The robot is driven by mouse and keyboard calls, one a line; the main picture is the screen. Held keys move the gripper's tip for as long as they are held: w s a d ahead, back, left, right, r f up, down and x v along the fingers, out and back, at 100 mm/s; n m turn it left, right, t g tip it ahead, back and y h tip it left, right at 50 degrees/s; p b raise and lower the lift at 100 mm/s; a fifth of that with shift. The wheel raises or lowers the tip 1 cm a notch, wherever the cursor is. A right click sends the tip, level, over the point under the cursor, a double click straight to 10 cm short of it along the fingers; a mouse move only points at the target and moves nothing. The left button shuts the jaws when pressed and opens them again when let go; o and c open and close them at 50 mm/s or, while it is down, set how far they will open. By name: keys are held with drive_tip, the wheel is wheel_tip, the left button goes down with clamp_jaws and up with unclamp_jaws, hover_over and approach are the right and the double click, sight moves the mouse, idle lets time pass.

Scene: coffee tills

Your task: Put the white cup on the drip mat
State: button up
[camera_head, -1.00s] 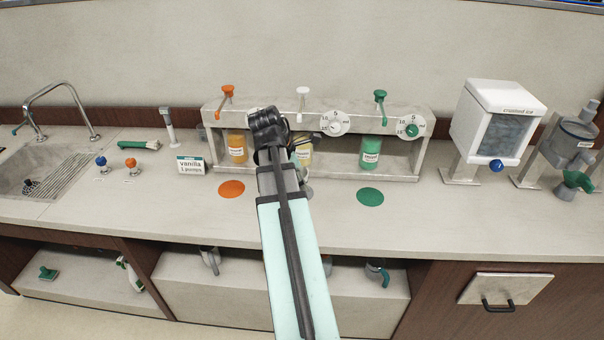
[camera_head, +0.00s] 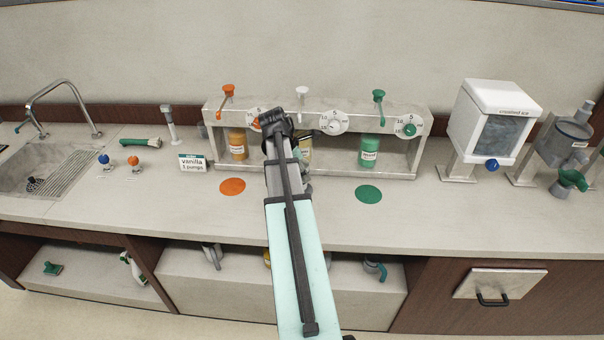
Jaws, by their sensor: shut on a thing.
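My gripper (camera_head: 300,138) is in front of the middle of the syrup stand, just left of its middle dial. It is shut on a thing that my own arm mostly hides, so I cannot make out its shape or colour. I cannot pick out the white cup for certain in this view. An orange round mat (camera_head: 232,187) and a green round mat (camera_head: 368,195) lie bare on the counter, left and right of my arm. Any mat between them is hidden behind my arm.
The syrup stand (camera_head: 424,150) holds an orange bottle (camera_head: 238,146), a pale middle bottle (camera_head: 306,150) and a green bottle (camera_head: 369,150). A sign (camera_head: 193,163) reads vanilla, 1 pumps. A crushed ice dispenser (camera_head: 490,125) stands right. The front counter is mostly clear.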

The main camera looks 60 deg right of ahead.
drive_tip(key=shift+w+d+f+p, duration=0.15)
drive_tip(key=shift+f+p, duration=0.3)
drive_tip(key=shift+f, duration=0.65)
drive_tip(key=shift+f, duration=0.15)
drive_tip(key=o, duration=0.8)
drive_tip(key=shift+o, duration=0.2)
drive_tip(key=b+v, duration=0.1)
drive_tip(key=v, duration=0.6)
drive_tip(key=shift+r+b, duration=0.35)
drive_tip(key=shift+r, duration=0.05)
